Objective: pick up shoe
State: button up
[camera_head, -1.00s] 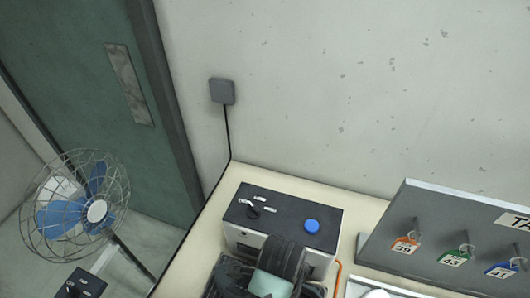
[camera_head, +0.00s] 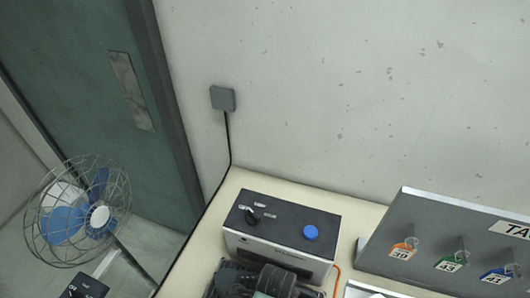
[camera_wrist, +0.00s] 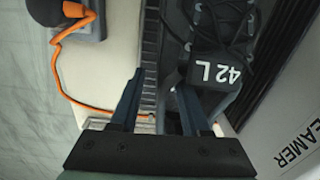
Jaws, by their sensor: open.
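In the wrist view, a dark shoe (camera_wrist: 180,35) with black laces lies beyond and between my fingers. A dark block (camera_wrist: 218,72) marked "42 L" in white sits at it, right of my right finger. A ridged dark strip, which looks like the sole edge, runs up the picture between the finger lines. My gripper (camera_wrist: 158,82) is open, one blue-grey finger on each side of this strip. I cannot tell whether the fingers touch the shoe. In the head view the shoe cannot be made out clearly; dark parts cover the bottom edge.
A machine box (camera_head: 282,232) with a knob and blue button stands on the cream table (camera_head: 215,215). An orange cable (camera_wrist: 60,70) runs left of my gripper. A box (camera_wrist: 295,135) lettered "EAMER" is at right.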

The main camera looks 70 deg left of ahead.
grip_shut()
jog(key=shift+r, duration=0.1)
dwell(1.2)
